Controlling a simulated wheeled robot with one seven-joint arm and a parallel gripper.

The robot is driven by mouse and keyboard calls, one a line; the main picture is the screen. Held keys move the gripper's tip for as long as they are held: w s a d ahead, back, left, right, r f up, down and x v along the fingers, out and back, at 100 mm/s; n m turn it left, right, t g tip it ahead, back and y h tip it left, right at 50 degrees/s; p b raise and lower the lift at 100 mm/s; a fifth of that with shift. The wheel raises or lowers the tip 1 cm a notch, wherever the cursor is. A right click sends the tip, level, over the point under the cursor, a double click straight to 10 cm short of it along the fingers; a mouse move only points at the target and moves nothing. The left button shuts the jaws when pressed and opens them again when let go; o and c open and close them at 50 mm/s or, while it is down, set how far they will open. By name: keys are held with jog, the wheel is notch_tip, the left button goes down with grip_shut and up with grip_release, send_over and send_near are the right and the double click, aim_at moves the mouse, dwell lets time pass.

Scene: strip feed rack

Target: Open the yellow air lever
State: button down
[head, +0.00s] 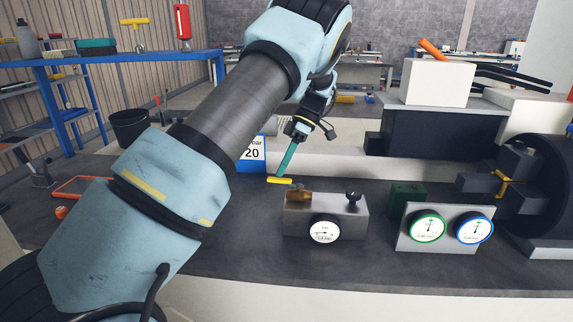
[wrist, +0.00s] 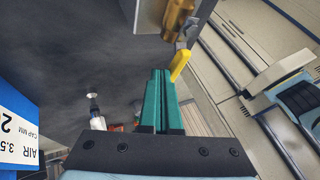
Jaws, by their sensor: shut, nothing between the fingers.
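The yellow air lever (head: 280,180) sticks out to the left of a brass valve (head: 299,197) on a grey metal block (head: 300,222). In the wrist view the yellow lever (wrist: 181,65) hangs off a grey stem below the brass fitting (wrist: 177,18). My gripper (head: 281,172) has teal fingers and points down just above the lever. In the wrist view my gripper (wrist: 161,71) is shut and empty, with its tips just left of the lever. I cannot tell whether they touch.
A dial gauge (head: 324,231) and a black knob (head: 353,198) are on the block. Two gauges with green and blue rims stand on a panel (head: 449,242) to the right. A blue-and-white sign (head: 252,154) stands behind my gripper. The dark bench top (head: 240,235) is clear left of the block.

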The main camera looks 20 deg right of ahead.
jog(key=shift+s+a+n+g, duration=0.2)
jog(key=shift+n+g, duration=0.1)
jog(key=shift+n, duration=0.2)
dwell(0.3)
jog(key=b+v, duration=0.1)
jog(key=v, duration=1)
jog(key=shift+a+b, duration=0.15)
jog(key=shift+b, duration=0.15)
jog(key=w+a+f+m+h, duration=0.1)
jog(key=a+m+h, duration=0.15)
jog(key=a, duration=0.75)
jog(key=w+a+f+m+h, duration=0.15)
jog(key=a+m, duration=0.25)
jog(key=a, duration=0.6)
jog(key=s+a+f+m+t+h, duration=0.1)
jog(key=s+a+f+m+t, duration=0.1)
jog(key=s+a+m, duration=0.2)
jog(key=s+a+f+m+t+h, duration=0.2)
jog(key=s+a+m, duration=0.3)
jog(key=s+a, duration=0.4)
jog(key=s+f+t, duration=0.1)
jog(key=s, duration=0.4)
jog(key=shift+s+a+f, duration=0.15)
jog(key=shift+a+f, duration=0.1)
jog(key=shift+a, duration=0.1)
